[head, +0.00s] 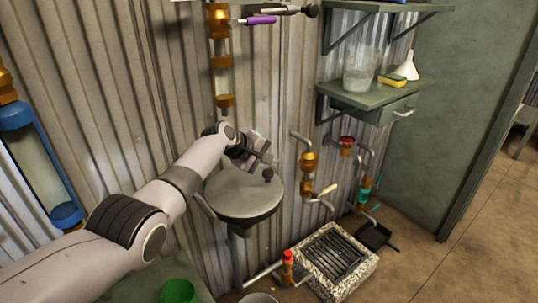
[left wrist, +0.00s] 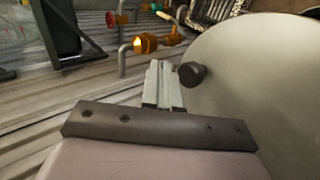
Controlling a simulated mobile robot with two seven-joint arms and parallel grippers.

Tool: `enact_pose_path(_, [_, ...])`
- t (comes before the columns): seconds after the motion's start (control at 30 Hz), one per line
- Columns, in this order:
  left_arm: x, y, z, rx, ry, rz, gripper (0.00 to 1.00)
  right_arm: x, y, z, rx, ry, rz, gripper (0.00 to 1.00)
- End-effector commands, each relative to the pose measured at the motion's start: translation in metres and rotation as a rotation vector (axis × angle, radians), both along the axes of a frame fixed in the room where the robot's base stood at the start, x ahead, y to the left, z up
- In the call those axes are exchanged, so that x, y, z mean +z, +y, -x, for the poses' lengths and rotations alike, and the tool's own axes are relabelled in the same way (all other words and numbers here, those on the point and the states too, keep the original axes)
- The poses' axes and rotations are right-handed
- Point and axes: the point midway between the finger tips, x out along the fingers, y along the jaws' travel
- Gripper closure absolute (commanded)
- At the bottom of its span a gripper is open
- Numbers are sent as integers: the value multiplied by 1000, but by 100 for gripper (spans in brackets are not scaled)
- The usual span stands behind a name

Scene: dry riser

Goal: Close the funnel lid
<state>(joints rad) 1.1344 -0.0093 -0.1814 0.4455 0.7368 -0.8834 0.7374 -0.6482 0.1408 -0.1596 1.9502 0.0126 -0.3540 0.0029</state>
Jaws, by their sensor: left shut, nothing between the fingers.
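The funnel lid (head: 243,193) is a round grey metal disc lying about level on top of the funnel (head: 237,222) by the corrugated wall. A small dark knob (head: 268,175) stands up near its right edge; the knob also shows in the left wrist view (left wrist: 192,74), beside the pale lid (left wrist: 260,85). My left gripper (head: 266,155) is shut and empty, just above the lid's far edge, close to the knob. In the left wrist view its fingers (left wrist: 160,82) are together, left of the knob. Whether they touch the lid is unclear. My right gripper is not in view.
Copper pipe fittings (head: 308,165) with valves are on the wall right of the lid. A shelf (head: 372,96) with a glass beaker and a sponge is at upper right. A stone-edged grate (head: 337,258) and a green cup (head: 180,291) are lower down.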

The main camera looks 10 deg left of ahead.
Motion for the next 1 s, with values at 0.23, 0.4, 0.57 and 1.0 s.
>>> enact_pose_path(0.23, [-18, 1, 1, 1, 0, 1, 100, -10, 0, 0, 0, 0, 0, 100])
enact_pose_path(0.4, [-20, 2, 2, 1, -1, 2, 100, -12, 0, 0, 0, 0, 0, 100])
enact_pose_path(0.57, [-21, 2, 2, 1, -1, 2, 100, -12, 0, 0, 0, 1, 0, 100])
enact_pose_path(1.0, [-17, 2, 2, 1, -2, 3, 100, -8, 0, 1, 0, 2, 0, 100])
